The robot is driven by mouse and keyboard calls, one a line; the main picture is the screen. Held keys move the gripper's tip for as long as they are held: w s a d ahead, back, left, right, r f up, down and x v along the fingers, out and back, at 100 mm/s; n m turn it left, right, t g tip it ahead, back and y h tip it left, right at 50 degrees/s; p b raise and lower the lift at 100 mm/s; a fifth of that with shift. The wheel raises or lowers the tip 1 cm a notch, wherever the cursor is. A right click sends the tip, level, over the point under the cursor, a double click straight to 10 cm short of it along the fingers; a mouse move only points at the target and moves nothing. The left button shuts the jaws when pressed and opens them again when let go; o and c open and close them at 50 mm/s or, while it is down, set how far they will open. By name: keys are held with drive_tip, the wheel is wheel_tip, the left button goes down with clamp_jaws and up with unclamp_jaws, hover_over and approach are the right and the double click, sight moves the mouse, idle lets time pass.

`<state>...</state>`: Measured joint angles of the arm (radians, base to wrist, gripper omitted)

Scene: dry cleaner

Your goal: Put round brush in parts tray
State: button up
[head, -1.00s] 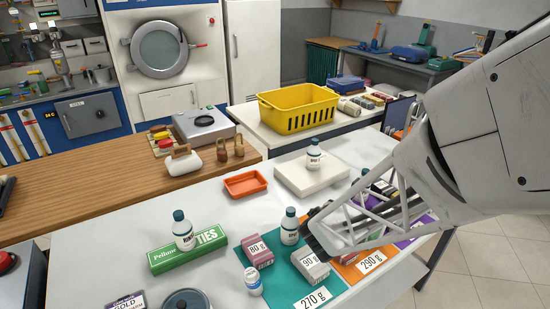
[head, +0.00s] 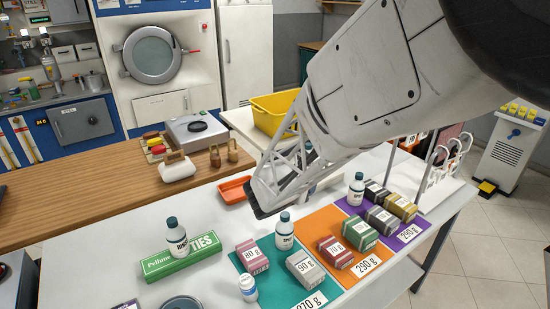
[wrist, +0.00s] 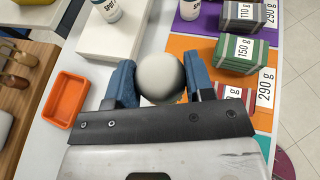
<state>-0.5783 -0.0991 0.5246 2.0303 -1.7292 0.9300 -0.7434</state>
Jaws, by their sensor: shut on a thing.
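A small orange tray (head: 233,189) lies on the white table, its right part hidden behind my gripper (head: 283,182) in the head view. The tray (wrist: 66,99) shows empty at the left in the wrist view. My gripper (wrist: 159,78) also shows in the wrist view, its blue fingers shut on a pale, rounded thing (wrist: 160,72), which I take to be the round brush. No bristles can be made out, and the head view does not show it. The held thing is above the table, to the right of the tray.
A white slab (wrist: 108,34) with a bottle stands beyond the gripper. Teal (head: 262,277), orange (head: 318,227) and purple (head: 405,232) mats with boxes and bottles lie at front and right. A green box (head: 180,259) bears a bottle. A yellow basket (head: 272,112) stands behind.

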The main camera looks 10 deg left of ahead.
drive_tip(key=w+a+f+m+g+h, duration=0.1)
drive_tip(key=a, duration=0.9)
drive_tip(key=w+a+f+m, duration=0.1)
drive_tip(key=w+a, duration=0.1)
drive_tip(key=a, duration=0.9)
drive_tip(key=shift+h, duration=0.3)
drive_tip(key=f, duration=1)
drive_tip(key=shift+s+d+f, duration=0.1)
drive_tip(key=shift+d+f, duration=0.25)
hover_over(232, 195)
drive_tip(key=shift+f, duration=0.7)
drive_tip(key=shift+s, duration=0.1)
drive_tip(key=shift+f, duration=1.75)
